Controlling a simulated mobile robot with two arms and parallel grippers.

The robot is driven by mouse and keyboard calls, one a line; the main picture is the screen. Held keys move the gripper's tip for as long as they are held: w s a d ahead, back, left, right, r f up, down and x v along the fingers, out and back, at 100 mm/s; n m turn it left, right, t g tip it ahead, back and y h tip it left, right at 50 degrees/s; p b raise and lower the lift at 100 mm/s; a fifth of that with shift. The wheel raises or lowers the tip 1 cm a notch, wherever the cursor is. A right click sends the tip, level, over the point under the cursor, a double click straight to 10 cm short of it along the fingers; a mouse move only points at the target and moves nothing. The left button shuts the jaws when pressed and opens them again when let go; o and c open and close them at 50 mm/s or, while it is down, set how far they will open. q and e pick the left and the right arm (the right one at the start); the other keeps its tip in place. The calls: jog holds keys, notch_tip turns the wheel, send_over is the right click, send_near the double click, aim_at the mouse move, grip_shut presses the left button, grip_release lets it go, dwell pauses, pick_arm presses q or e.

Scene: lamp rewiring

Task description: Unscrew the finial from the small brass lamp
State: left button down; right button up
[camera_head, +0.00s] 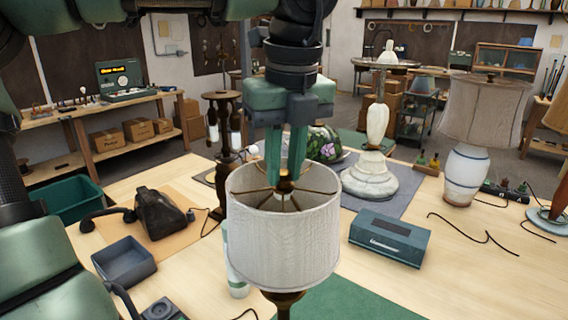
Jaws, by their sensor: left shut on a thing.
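A lamp with a white drum shade (283,240) stands at the front middle of the workbench, and a short piece of its brass stem (284,300) shows below the shade. Thin brass spokes cross the shade's open top and meet at the centre. My left gripper (285,178) points straight down from above, with its green fingers shut on the finial (284,186) at that centre. The fingers hide most of the finial, so its threads cannot be seen. My right gripper is not in view.
A teal box (389,238) lies right of the shade. A white stone lamp (375,150) and a shaded ceramic lamp (467,170) stand behind it. Bare bench shows at right.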

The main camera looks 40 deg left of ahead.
pick_arm(q)
jog(key=n, duration=0.4)
jog(key=shift+w+r+g+p, duration=0.1)
jog(key=shift+w+g+p, duration=0.05)
jog(key=shift+g+p, duration=0.15)
jog(key=n, duration=0.3)
jog(key=shift+n+g, duration=0.3)
jog(key=shift+n, duration=0.1)
jog(key=n+p, duration=0.1)
jog(key=n, duration=0.3)
jog(key=shift+g, duration=0.3)
jog(key=n, duration=0.4)
jog(key=shift+w+h, duration=0.1)
jog(key=shift+h, duration=0.3)
